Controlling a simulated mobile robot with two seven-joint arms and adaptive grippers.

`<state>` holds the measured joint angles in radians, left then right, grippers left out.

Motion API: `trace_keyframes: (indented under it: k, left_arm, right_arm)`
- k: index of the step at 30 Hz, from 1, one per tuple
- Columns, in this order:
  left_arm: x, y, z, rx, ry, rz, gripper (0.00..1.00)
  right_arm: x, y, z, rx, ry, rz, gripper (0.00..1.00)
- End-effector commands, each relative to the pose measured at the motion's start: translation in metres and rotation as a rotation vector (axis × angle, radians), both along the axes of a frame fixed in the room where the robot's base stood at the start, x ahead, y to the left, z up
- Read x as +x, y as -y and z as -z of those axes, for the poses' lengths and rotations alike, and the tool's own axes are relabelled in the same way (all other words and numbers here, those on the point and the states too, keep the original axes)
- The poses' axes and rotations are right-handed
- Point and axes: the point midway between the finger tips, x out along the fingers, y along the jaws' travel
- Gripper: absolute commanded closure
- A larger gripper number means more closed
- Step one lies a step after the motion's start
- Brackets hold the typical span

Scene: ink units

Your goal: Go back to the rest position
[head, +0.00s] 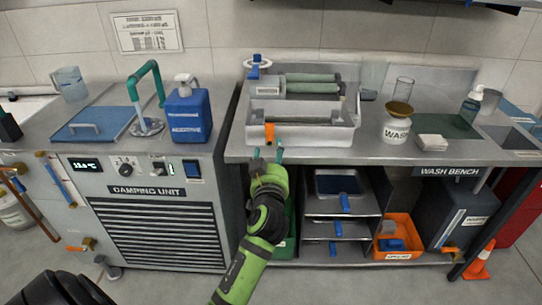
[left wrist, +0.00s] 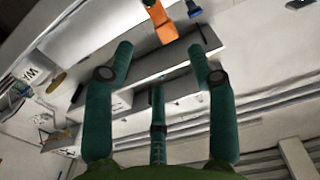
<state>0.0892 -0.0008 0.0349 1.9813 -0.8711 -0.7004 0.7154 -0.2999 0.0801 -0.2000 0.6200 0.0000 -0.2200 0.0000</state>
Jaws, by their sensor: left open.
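My left gripper (head: 267,154) is on the green arm that rises from the bottom middle of the head view. It is just in front of the wash bench's front edge, below the white tray (head: 305,134). In the left wrist view its teal fingers (left wrist: 160,50) are spread, with nothing held between them. An orange tab (head: 270,132) hangs at the tray's front, just above the fingers; it also shows in the left wrist view (left wrist: 162,22). My right gripper is not in view.
The wash bench (head: 445,156) holds a round white container (head: 396,128) and a soap bottle (head: 471,104). Below are shelves with blue-handled drawers (head: 337,229) and an orange bin (head: 396,238). The camping unit (head: 150,225) stands at left, with a blue bottle (head: 188,115) on top.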

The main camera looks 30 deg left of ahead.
Motion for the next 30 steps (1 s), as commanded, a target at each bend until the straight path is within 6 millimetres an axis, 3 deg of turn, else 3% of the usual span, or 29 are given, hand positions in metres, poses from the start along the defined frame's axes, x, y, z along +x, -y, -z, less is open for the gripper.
trace_keyframes:
  k: [17, 20, 23, 26, 30]
  left_arm:
    - [-0.003, 0.002, 0.000, -0.001, -0.001, 0.000, 0.43]
    - [-0.001, 0.005, 0.010, -0.001, -0.024, 0.012, 0.43]
    - [0.004, 0.015, 0.044, 0.002, -0.103, 0.053, 0.43]
    - [0.007, 0.032, 0.105, 0.002, -0.240, 0.125, 0.43]
    - [-0.011, 0.060, 0.208, -0.010, -0.458, 0.243, 0.43]
  right_arm:
    - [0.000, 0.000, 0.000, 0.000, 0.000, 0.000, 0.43]
    - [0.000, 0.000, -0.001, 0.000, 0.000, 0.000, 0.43]
    - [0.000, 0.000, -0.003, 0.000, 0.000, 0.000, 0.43]
    - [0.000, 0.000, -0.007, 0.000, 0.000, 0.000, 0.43]
    - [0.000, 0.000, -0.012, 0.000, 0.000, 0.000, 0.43]
